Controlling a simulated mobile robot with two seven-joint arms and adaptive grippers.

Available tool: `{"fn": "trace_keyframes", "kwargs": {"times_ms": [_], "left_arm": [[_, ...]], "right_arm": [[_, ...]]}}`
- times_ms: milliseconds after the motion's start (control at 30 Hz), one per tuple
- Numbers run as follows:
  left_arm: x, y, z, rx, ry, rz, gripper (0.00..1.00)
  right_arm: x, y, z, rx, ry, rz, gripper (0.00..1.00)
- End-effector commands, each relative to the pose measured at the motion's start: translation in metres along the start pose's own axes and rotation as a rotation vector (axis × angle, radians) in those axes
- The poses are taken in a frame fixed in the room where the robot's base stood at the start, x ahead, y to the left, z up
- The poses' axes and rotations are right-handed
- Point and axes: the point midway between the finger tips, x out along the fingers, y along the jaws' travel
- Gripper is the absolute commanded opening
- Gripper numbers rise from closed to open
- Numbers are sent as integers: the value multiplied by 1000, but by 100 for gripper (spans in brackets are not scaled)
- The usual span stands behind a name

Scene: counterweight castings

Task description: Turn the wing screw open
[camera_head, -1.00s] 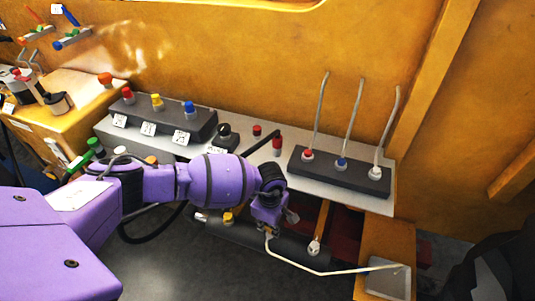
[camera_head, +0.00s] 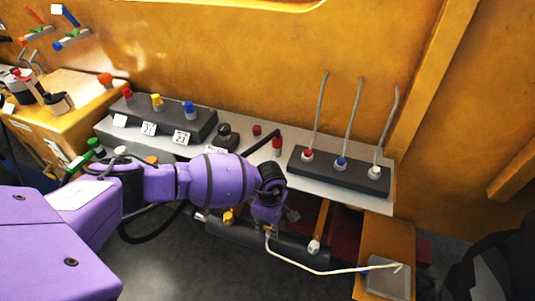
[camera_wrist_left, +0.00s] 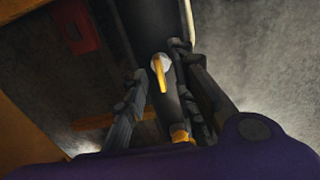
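In the left wrist view, a yellow wing on a pale round base (camera_wrist_left: 160,66) sits on a dark bar; it looks like the wing screw. My left gripper (camera_wrist_left: 158,62) is open, its dark fingers spread to either side of this piece in the picture. I cannot tell whether they touch it. A second yellow piece (camera_wrist_left: 181,134) shows nearer the camera, by the right finger. In the head view the left gripper (camera_head: 268,226) points down over the dark bar (camera_head: 290,246) below the bench; its fingertips are mostly hidden there.
The grey bench (camera_head: 340,194) holds a dark block (camera_head: 335,172) with several upright rods. A box with coloured knobs (camera_head: 165,120) stands at its left. A pale bent rod (camera_head: 330,272) runs from near the gripper toward a grey plate (camera_head: 388,282).

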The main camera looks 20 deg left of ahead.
Motion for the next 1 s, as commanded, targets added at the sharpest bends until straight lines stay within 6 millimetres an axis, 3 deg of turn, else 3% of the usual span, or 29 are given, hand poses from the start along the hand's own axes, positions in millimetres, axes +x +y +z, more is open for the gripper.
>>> {"fn": "trace_keyframes", "kwargs": {"times_ms": [267, 700, 1000], "left_arm": [[-13, 2, 1, 2, -2, 3, 25], [-100, 2, 0, 3, 0, 6, 25], [-122, 1, 0, 1, 0, 3, 25]], "right_arm": [[0, 4, 0, -11, 0, 1, 40], [0, 2, 1, -8, -1, 0, 40], [0, 2, 1, -8, -2, 0, 40]]}}
